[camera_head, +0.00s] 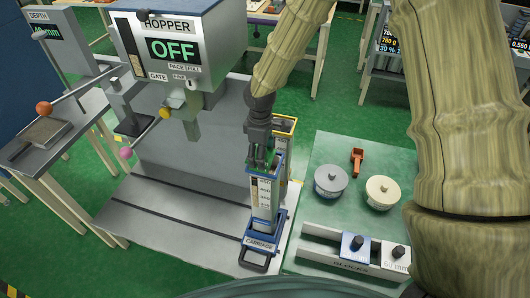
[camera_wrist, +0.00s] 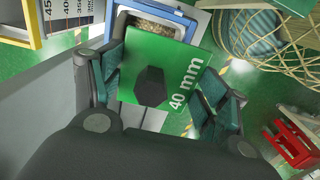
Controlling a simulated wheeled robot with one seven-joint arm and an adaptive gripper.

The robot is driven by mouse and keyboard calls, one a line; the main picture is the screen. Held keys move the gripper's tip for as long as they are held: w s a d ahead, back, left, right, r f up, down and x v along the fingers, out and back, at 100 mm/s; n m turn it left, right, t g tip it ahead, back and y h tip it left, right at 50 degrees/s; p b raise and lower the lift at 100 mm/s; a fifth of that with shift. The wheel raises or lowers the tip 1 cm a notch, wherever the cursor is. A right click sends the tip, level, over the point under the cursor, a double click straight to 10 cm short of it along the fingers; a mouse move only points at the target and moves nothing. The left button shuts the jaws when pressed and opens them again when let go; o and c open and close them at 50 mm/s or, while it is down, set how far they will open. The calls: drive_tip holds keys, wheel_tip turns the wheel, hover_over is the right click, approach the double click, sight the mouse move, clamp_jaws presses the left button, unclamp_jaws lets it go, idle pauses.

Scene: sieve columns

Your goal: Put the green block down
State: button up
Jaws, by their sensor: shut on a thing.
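The green block (camera_wrist: 190,62), marked "40 mm" with a dark knob on top, is between the fingers of my gripper (camera_wrist: 165,105) in the wrist view. In the head view my gripper (camera_head: 262,155) is over the blue-rimmed column on the carriage (camera_head: 262,243), and only a little green of the block shows there. In the wrist view the blue rim (camera_wrist: 188,22) of the column lies beyond the block, with grainy material inside. I cannot tell whether the block touches the column. The rack labelled "BLOCKS" (camera_head: 318,257) holds a blue block (camera_head: 353,246) and a white block (camera_head: 395,256).
The hopper (camera_head: 178,42) reads "OFF" at the upper left. A yellow-rimmed column (camera_head: 285,124) stands just behind the blue one. On the green mat (camera_head: 328,146) are a grey lidded pot (camera_head: 330,180), a cream lidded pot (camera_head: 382,191) and an orange tool (camera_head: 357,160).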

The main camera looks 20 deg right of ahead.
drive_tip(key=shift+w+d+f, duration=0.15)
drive_tip(key=shift+w+d, duration=0.6)
drive_tip(key=shift+d, duration=0.1)
drive_tip(key=shift+s+f+p, duration=0.1)
drive_tip(key=shift+f+p, duration=0.15)
drive_tip(key=shift+p, duration=0.2)
drive_tip(key=shift+f+p, duration=0.65)
drive_tip(key=shift+f, duration=0.8)
drive_tip(key=shift+s+f+b, duration=0.1)
drive_tip(key=shift+f+b, duration=0.2)
drive_tip(key=shift+f, duration=0.3)
drive_tip(key=o, duration=1.2)
drive_tip(key=shift+f, duration=0.1)
drive_tip(key=shift+o, duration=0.5)
drive_tip(key=shift+w+f, duration=0.1)
drive_tip(key=shift+w, duration=0.1)
